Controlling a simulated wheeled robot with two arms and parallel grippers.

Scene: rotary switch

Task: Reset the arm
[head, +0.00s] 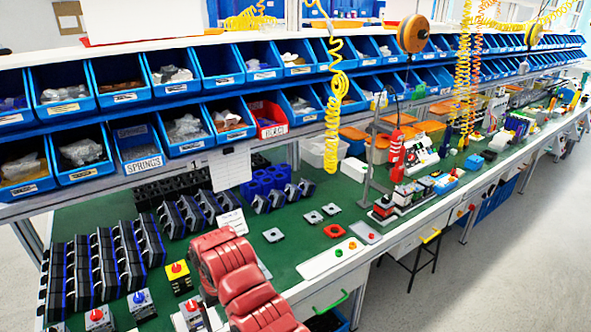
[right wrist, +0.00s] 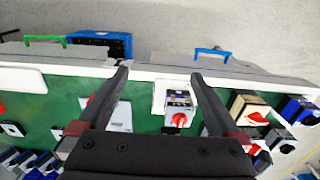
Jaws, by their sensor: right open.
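A grey rotary switch with a red knob (right wrist: 179,120) sits on the green bench, below and between my right gripper's fingers in the right wrist view. My right gripper (right wrist: 161,75) is open, its two dark fingers apart with nothing held. In the head view my red right arm reaches over the bench's front edge; its fingers are hidden there. A grey switch with a red knob (head: 192,306) shows partly behind this arm. My left gripper is out of view.
Black and blue racks (head: 100,262) stand at the left of the bench. Blue parts bins (head: 120,80) line the shelves behind. A white panel with buttons (head: 333,257) lies at the bench's front edge. Small grey plates lie on the green top around it.

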